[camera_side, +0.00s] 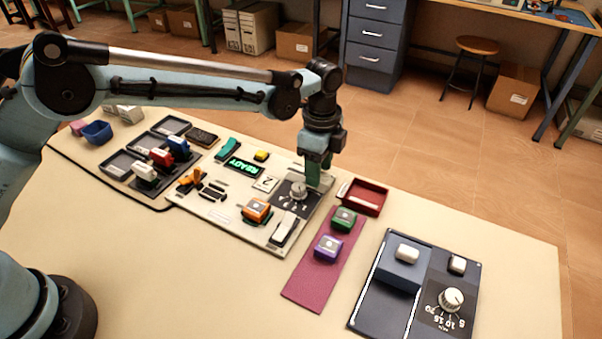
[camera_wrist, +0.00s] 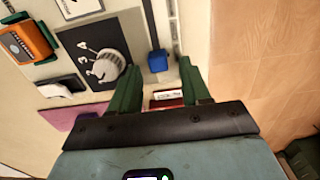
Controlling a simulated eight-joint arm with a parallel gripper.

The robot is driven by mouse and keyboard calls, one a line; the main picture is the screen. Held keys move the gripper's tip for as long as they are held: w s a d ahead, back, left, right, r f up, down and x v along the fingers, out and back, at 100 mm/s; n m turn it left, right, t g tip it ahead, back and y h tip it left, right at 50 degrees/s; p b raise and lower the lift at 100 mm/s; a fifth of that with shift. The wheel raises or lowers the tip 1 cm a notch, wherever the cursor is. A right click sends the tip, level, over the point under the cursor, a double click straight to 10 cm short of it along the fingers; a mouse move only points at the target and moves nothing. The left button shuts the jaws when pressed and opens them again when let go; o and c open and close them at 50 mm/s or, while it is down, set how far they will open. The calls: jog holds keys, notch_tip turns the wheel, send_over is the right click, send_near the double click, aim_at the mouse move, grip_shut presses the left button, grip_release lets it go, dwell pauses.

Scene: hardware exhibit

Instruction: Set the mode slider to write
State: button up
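A small blue block (camera_wrist: 157,61), which looks like the slider's knob, sits at the lower end of a narrow track (camera_wrist: 150,22) along the panel's edge in the wrist view. My gripper (camera_wrist: 159,67) is open, with its green fingers on either side of the blue block and gaps to both. I cannot tell how far the fingertips are above it. In the side view my gripper (camera_side: 317,180) points down over the panel's right edge and hides the block. No "write" mark is readable.
A white rotary knob (camera_side: 298,191) on a dark plate stands just left of my gripper. A red tray (camera_side: 363,196) lies close on the right. A magenta mat (camera_side: 310,281) holds a green block (camera_side: 343,219) and a purple block (camera_side: 327,248). An orange block (camera_side: 257,210) sits on the panel.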

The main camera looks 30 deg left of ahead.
jog(key=shift+r, duration=0.1)
notch_tip(320, 180, up, 12)
dwell(0.6)
jog(key=shift+a, duration=0.1)
jog(key=s+a+r+n+t, duration=0.25)
jog(key=s+a+n, duration=0.2)
jog(key=a, duration=0.25)
jog(key=s+a+r+n+t, duration=0.1)
jog(key=s+a+r+n, duration=0.35)
jog(key=a, duration=0.25)
jog(key=s+a+f+n+t, duration=0.3)
jog(key=s+a+f+n, duration=0.4)
jog(key=s+a+n, duration=0.1)
jog(key=s+n, duration=0.1)
jog(key=s, duration=0.1)
jog(key=shift+s+t, duration=0.35)
